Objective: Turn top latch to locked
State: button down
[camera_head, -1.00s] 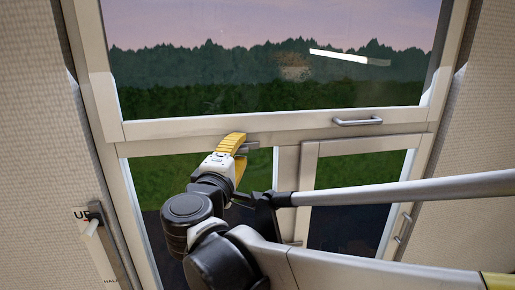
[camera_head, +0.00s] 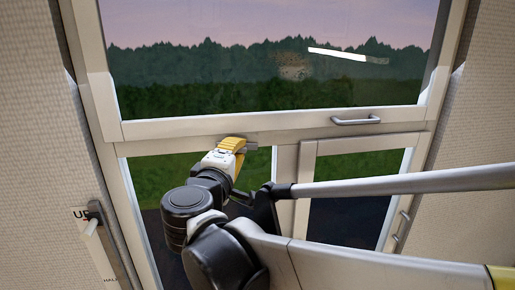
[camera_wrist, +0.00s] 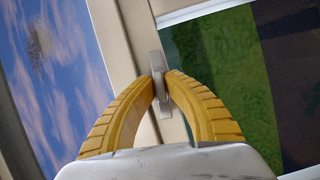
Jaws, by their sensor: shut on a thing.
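The top latch (camera_wrist: 156,64) is a small grey metal lever on the cream window frame. In the wrist view it stands between the two yellow fingers of my gripper (camera_wrist: 160,82), which are closed on it. In the head view my gripper (camera_head: 238,144) is at the middle rail of the window, under the large upper pane. A grey end of the latch (camera_head: 251,145) shows just right of the fingers there. The fingers hide most of the latch in the head view.
A grey bar handle (camera_head: 357,121) is on the rail to the right. A smaller framed pane (camera_head: 355,168) sits below it, with handles (camera_head: 402,226) on its right side. A lever on a labelled panel (camera_head: 95,222) is on the left wall.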

jog(key=m+g+p, duration=0.1)
jog(key=m, duration=0.2)
jog(key=shift+r+m+y, duration=0.15)
jog(key=shift+m+y, duration=0.15)
jog(key=shift+y, duration=0.1)
jog(key=m+g+y+p, duration=0.1)
jog(key=m, duration=0.1)
jog(key=shift+m, duration=0.4)
jog(key=m+g+y+p, duration=0.1)
jog(key=m+y, duration=0.1)
jog(key=m, duration=0.1)
jog(key=m+g+y, duration=0.1)
jog(key=m, duration=0.1)
jog(key=shift+m+y, duration=0.4)
jog(key=c, duration=1.5)
grip_release()
jog(key=shift+w, duration=0.1)
jog(key=shift+o, duration=0.2)
